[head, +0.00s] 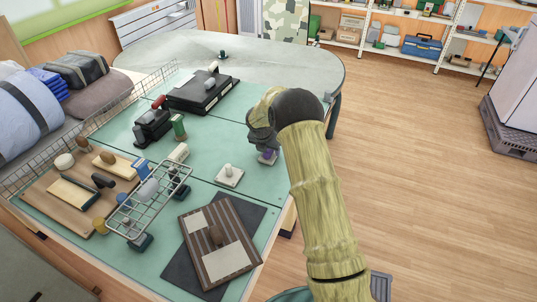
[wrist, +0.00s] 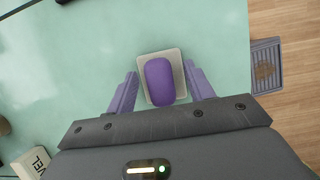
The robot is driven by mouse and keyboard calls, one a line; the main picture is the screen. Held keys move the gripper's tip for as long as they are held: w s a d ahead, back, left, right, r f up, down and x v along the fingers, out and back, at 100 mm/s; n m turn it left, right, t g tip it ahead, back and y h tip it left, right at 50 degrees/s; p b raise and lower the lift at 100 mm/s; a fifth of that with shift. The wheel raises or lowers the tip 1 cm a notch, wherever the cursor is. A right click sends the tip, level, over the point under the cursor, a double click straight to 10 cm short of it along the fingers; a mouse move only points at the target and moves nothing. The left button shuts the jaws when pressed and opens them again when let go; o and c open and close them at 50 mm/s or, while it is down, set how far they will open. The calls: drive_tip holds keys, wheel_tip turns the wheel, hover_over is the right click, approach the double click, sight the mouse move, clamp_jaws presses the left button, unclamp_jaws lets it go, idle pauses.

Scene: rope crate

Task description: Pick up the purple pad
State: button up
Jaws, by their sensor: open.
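The purple pad (wrist: 158,82) shows in the wrist view as a rounded purple block on a pale beige square plate (wrist: 180,70), on the green table mat (wrist: 60,85). My gripper (wrist: 159,70) is open, with one purple finger on each side of the pad and a visible gap on both sides. I cannot tell the height of the fingertips above the mat. In the head view my gripper (head: 267,157) is over the right part of the table, and my arm and gripper largely hide the pad there.
A white plate with a knob (head: 229,176) sits left of my gripper. A striped board (head: 215,248), a wire rack (head: 150,200) and a black case (head: 200,92) are also on the table. The table's right edge is close, with wooden floor beyond.

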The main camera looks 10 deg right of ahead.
drive_tip(key=c, duration=1.1)
drive_tip(key=shift+r, duration=0.1)
wheel_tip(320, 180, up, 10)
